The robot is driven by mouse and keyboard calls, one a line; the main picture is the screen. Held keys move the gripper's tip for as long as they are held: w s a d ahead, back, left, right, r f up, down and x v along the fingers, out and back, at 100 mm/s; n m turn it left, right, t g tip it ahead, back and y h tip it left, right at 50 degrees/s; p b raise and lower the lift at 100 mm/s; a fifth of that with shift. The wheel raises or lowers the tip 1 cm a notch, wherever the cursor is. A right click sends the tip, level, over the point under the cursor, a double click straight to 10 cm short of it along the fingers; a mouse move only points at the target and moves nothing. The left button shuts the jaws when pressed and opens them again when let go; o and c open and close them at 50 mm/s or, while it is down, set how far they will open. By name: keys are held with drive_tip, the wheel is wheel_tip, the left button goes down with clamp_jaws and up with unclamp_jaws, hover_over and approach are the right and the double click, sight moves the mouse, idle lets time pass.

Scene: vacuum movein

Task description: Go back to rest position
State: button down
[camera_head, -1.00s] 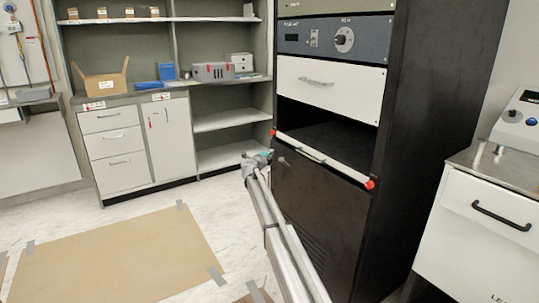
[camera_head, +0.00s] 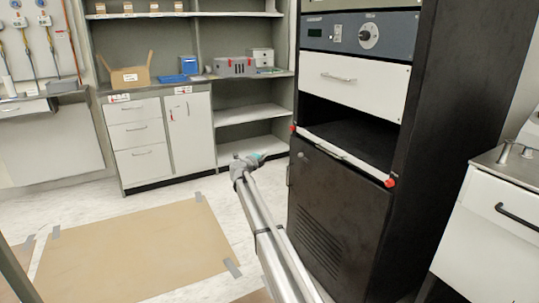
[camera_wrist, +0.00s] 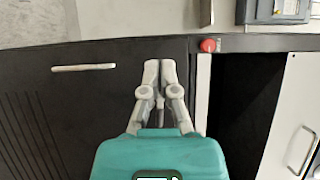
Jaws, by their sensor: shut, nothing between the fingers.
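My gripper (camera_wrist: 160,72) is shut and empty in the wrist view, its two grey fingertips together above the teal gripper body. Behind it in that view are the black front of the rack and a red knob (camera_wrist: 208,45). In the head view my arm reaches up from the bottom edge, and its teal-marked end shows left of the black rack (camera_head: 333,215), apart from it. The fingers are too small to make out there.
The rack has an open bay (camera_head: 360,142) with a white front bar and red knobs (camera_head: 390,183). A white cabinet (camera_head: 490,235) stands at right. Shelves and a drawer unit (camera_head: 137,138) line the back. A brown floor sheet (camera_head: 135,245) lies flat at left, with clear floor around it.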

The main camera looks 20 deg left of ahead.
drive_tip(key=shift+s, duration=0.1)
idle(0.5)
drive_tip(key=s+d+n+y, duration=0.4)
drive_tip(key=d+n+y, duration=0.2)
drive_tip(key=d+n, duration=0.1)
drive_tip(key=s+d+n+y, duration=0.3)
drive_tip(key=d+n+y, duration=0.25)
drive_tip(key=d, duration=0.25)
drive_tip(key=s+d+f+n+g+h, duration=0.25)
drive_tip(key=s+d+f+g, duration=0.35)
drive_tip(key=s+d, duration=0.75)
drive_tip(key=s+d+f+n+g+h+p, duration=0.1)
drive_tip(key=s+d+f+n+g+h, duration=0.3)
drive_tip(key=s+d, duration=0.95)
drive_tip(key=s+d+f+n+g, duration=0.2)
drive_tip(key=s+d+f+g, duration=0.5)
drive_tip(key=s+d, duration=0.65)
drive_tip(key=s+r+p, duration=0.2)
drive_tip(key=r+p, duration=1.7)
drive_tip(key=s+a+r+p, duration=0.1)
drive_tip(key=r+p, duration=1.7)
drive_tip(key=p, duration=0.1)
drive_tip(key=shift+s+a+r+h, duration=0.2)
drive_tip(key=shift+s+r+h, duration=0.1)
drive_tip(key=shift+s+r, duration=0.1)
